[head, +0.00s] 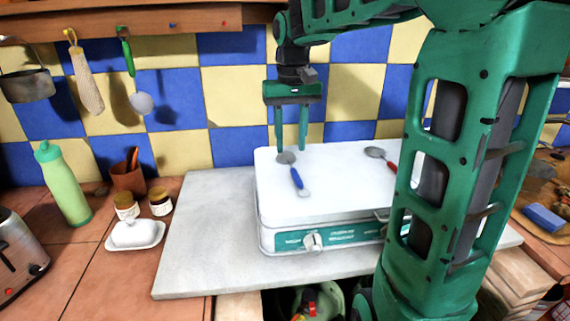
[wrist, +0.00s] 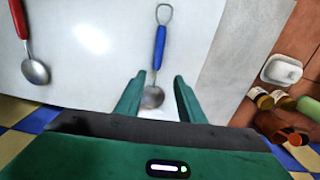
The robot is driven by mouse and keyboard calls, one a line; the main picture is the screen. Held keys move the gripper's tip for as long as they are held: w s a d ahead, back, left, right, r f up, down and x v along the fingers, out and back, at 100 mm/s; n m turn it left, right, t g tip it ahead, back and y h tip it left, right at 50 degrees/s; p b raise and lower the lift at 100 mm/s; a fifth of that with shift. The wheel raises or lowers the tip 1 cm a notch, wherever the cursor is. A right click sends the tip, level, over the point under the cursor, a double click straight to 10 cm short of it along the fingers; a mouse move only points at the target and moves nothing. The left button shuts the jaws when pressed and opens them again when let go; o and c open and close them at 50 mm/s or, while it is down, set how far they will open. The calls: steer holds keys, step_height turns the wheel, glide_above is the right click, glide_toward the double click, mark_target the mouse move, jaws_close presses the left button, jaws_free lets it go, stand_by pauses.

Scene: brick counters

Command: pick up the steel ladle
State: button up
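Two metal-headed utensils lie on the white top of an appliance (head: 330,200). One, a ladle with a blue handle (head: 296,178) and a round steel head, lies towards the left; it also shows in the wrist view (wrist: 159,48). The other has a red handle and a steel bowl (head: 375,152); it also shows in the wrist view (wrist: 36,72). I cannot tell for certain which is the task's steel ladle. My gripper (head: 291,148) is open, pointing down, near the blue-handled one's head. In the wrist view my gripper (wrist: 158,80) has that ladle between its fingers, apparently below them.
The appliance stands on a pale slab (head: 200,230). A green bottle (head: 63,185), a terracotta pot (head: 128,178), small jars, a white butter dish (head: 135,234) and a toaster (head: 18,255) stand at left. A pan (head: 27,85) and utensils hang on the tiled wall.

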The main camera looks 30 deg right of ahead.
mark_target(293, 168)
steer(key=shift+s+d+f, duration=0.15)
steer(key=shift+f, duration=1.55)
steer(key=shift+s+d+f, duration=0.1)
steer(key=shift+s+f, duration=0.05)
steer(key=shift+f, duration=1.5)
steer(key=shift+c, duration=0.3)
jaws_close()
